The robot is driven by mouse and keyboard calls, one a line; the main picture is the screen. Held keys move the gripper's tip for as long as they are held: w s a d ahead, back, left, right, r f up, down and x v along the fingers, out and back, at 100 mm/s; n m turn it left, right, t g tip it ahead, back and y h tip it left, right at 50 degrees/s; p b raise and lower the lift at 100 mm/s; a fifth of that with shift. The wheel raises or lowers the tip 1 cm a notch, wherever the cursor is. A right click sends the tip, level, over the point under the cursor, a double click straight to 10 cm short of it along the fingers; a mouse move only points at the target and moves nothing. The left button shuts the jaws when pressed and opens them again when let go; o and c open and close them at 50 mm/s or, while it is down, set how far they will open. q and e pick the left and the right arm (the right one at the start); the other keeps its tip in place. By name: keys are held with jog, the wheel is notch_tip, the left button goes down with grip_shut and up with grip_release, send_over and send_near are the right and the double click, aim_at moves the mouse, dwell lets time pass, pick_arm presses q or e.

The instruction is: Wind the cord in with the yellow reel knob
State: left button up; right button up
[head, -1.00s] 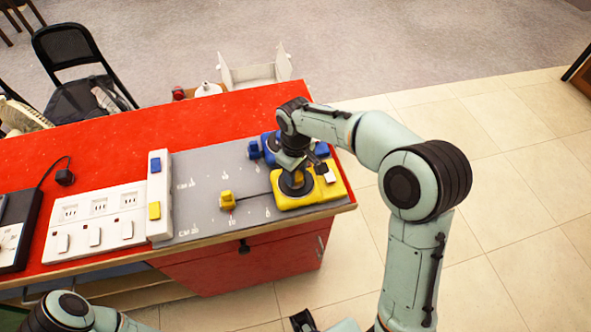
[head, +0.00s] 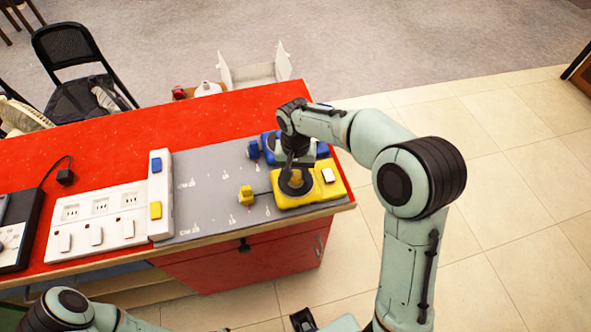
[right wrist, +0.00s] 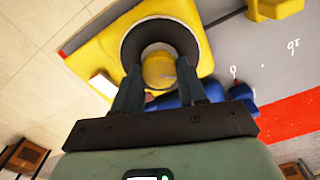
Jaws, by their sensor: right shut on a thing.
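The yellow reel (head: 325,193) sits on the grey mat near the table's right end, with a dark round disc on top. My right gripper (head: 296,180) points down over the disc and is shut on the yellow knob (right wrist: 159,70), one finger on each side in the right wrist view. A short dark cord (head: 263,194) runs left from the reel to a yellow plug (head: 246,196) lying on the mat. The plug also shows at the top of the right wrist view (right wrist: 277,8).
A blue reel (head: 322,150) with a blue plug (head: 253,150) stands just behind the yellow one. A white switch strip (head: 160,190) and a white socket panel (head: 100,222) lie left of the grey mat (head: 205,205). The red table (head: 120,140) is clear behind.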

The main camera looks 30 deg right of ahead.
aim_at(296, 175)
jog(key=m, duration=0.5)
jog(key=shift+r+m, duration=0.1)
jog(key=shift+m, duration=0.2)
pick_arm(q)
jog(key=shift+w+r+p, duration=0.25)
jog(key=shift+r+p, duration=0.1)
jog(key=shift+r, duration=0.15)
pick_arm(e)
jog(key=shift+m, duration=2.1)
jog(key=o, duration=1.1)
jog(key=shift+c, duration=0.2)
pick_arm(q)
jog(key=shift+w+r+p, duration=0.7)
jog(key=shift+r+p, duration=0.15)
jog(key=shift+r, duration=0.2)
pick_arm(e)
notch_tip(296, 175, up, 13)
jog(key=shift+r, duration=0.15)
pick_arm(q)
jog(key=shift+s, duration=0.1)
pick_arm(e)
jog(key=shift+s, duration=0.1)
